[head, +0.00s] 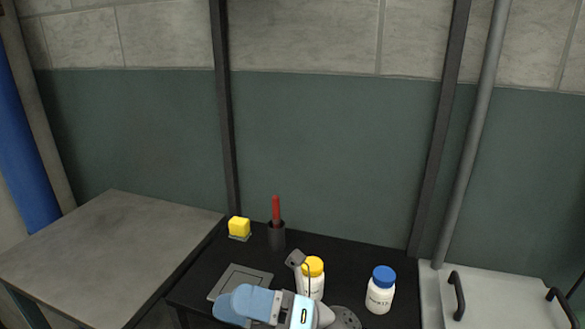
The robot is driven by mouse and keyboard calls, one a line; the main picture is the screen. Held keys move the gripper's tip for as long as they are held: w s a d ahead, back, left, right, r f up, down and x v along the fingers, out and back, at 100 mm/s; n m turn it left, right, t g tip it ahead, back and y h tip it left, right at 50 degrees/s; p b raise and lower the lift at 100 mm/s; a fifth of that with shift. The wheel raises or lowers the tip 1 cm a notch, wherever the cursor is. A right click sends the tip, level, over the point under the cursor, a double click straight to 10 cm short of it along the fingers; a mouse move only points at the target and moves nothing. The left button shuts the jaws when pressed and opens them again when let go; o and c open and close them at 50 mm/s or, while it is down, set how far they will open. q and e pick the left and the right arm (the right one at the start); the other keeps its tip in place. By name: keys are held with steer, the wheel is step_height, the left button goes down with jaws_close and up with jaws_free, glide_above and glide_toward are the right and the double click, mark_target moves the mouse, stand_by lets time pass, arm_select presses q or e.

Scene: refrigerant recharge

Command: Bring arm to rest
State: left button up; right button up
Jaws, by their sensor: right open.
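My right arm, with blue and white links, comes in at the bottom centre. Its gripper (302,266) is open, low over the front of the black table (345,262). It overlaps a white bottle with a yellow cap (314,267) in the picture; I cannot tell whether they touch. Part of that bottle is hidden by the arm. A white bottle with a blue cap (381,293) stands upright to the right, apart from the gripper. My left gripper is not in view.
A yellow block (239,227) and a dark cup (276,238) with a red stick (276,210) stand at the back. A grey square plate (240,281) lies left of the arm. The grey table (105,245) at left is bare. A white-topped unit with handles (500,290) is at right.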

steer(key=w+d+f+m+t+h, duration=0.2)
steer(key=d+f+m+t+h, duration=0.7)
steer(key=m, duration=0.6)
steer(key=w+d+f+m+t+h, duration=0.2)
steer(key=d+f+m+t+h, duration=0.5)
steer(key=m+t, duration=0.6)
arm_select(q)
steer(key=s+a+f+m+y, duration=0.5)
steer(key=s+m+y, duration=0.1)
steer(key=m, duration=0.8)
arm_select(e)
steer(key=s+d+f+m+g+h, duration=0.2)
steer(key=s+d+f+m+g, duration=0.4)
steer(key=f, duration=0.3)
steer(key=s+d+f+m+g+h, duration=0.2)
steer(key=s+d+f+m+g, duration=0.15)
steer(key=s+f+m, duration=0.5)
arm_select(q)
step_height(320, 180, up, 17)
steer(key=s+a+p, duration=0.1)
steer(key=p, duration=2.1)
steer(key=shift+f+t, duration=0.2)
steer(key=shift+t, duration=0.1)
arm_select(e)
step_height(320, 180, up, 16)
steer(key=w+d+n, duration=0.1)
steer(key=n, duration=0.1)
steer(key=shift+d+f+h, duration=0.25)
steer(key=shift+d+h, duration=0.05)
